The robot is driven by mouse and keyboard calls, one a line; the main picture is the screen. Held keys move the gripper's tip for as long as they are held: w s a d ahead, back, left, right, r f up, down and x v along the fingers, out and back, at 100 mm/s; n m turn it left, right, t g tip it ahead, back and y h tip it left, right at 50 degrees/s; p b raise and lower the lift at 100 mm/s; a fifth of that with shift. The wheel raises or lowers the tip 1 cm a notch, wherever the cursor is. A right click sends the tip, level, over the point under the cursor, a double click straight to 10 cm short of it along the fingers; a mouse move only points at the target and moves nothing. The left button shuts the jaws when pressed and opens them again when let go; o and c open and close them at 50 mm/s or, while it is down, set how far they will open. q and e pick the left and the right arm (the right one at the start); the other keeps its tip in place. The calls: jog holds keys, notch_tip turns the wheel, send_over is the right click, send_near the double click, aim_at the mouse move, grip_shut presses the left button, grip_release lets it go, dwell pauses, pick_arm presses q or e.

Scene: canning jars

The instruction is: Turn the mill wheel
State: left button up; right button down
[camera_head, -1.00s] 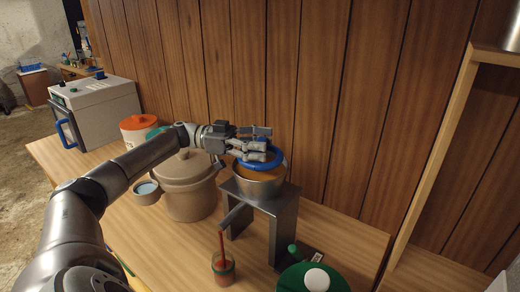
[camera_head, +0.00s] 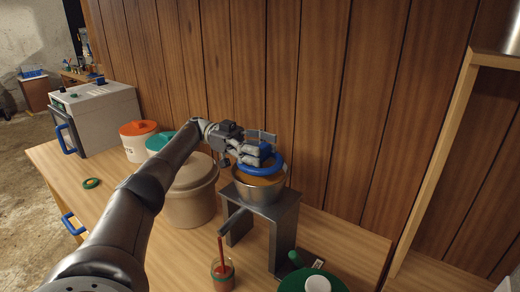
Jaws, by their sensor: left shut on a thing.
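The food mill is a metal bowl (camera_head: 258,188) on a grey metal stand (camera_head: 284,212), with orange-brown contents showing inside. Its blue wheel (camera_head: 280,167) lies over the bowl. My left gripper (camera_head: 262,153) is shut on the back part of the wheel's rim, and its fingers hide some of it. A grey chute (camera_head: 236,217) slopes from the stand toward a glass jar (camera_head: 222,274) with a red stick in it. My right gripper is not in view.
A large beige crock (camera_head: 190,201), a white tub with an orange lid (camera_head: 138,138) and a grey machine (camera_head: 97,113) stand left of the mill. A green round thing (camera_head: 305,280) is at the front. A wood-plank wall (camera_head: 310,80) rises close behind.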

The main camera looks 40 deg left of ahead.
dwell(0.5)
pick_arm(q)
jog(key=o, duration=1)
notch_tip(320, 180, up, 10)
dwell(0.4)
